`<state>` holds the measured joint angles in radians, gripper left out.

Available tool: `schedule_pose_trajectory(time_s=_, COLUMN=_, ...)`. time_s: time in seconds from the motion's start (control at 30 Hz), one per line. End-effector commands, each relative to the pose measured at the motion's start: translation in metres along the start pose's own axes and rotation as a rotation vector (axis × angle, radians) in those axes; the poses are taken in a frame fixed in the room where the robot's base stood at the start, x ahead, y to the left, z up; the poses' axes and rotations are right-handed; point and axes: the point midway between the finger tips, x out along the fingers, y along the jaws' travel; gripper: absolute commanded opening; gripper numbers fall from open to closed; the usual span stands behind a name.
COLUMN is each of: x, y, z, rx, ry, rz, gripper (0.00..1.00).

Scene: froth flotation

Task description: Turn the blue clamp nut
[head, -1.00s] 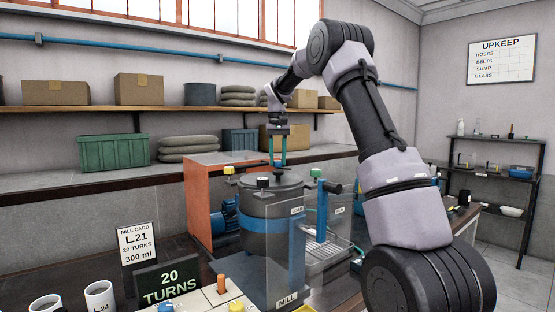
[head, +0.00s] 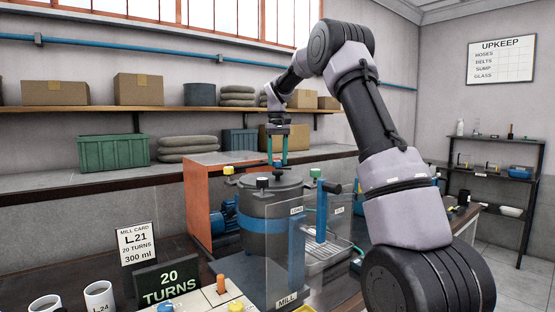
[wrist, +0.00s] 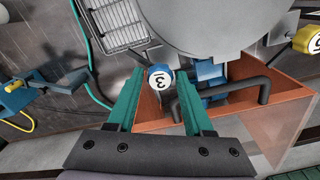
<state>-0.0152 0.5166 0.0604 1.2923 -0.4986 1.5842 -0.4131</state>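The blue clamp nut (wrist: 159,78), with a white top marked 3, sits at the edge of the grey mill lid (wrist: 215,20) in the wrist view. In the head view I cannot make it out clearly near the fingertips. My gripper (wrist: 160,80) has its two teal fingers apart, one on each side of the nut. A gap shows beside the nut, and I cannot tell if the fingertips reach its height. In the head view my gripper (head: 277,152) points straight down over the back of the mill (head: 268,225). A yellow nut (head: 228,170) and a green-topped nut (head: 262,183) stand on the lid's rim.
A bent dark handle (wrist: 235,90) runs close to the right finger. An orange housing (head: 205,205) stands behind the mill. A clear guard (head: 300,250) and a blue post with a black handle (head: 322,205) stand at its front and right. A wire rack (wrist: 118,20) lies nearby.

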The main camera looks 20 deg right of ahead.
Motion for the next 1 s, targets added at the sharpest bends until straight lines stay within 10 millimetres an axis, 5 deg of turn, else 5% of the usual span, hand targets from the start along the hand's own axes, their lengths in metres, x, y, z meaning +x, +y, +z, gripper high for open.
schedule_pose_trajectory(time_s=0.33, x=-0.010, y=0.000, z=0.000, rx=0.001, ry=-0.001, rz=0.000, gripper=0.51)
schedule_pose_trajectory(time_s=0.7, x=-0.081, y=0.000, z=-0.001, rx=0.001, ry=0.002, rz=0.000, gripper=0.51)
schedule_pose_trajectory(time_s=1.0, x=-0.107, y=0.000, z=0.000, rx=0.000, ry=-0.001, rz=0.000, gripper=0.51)
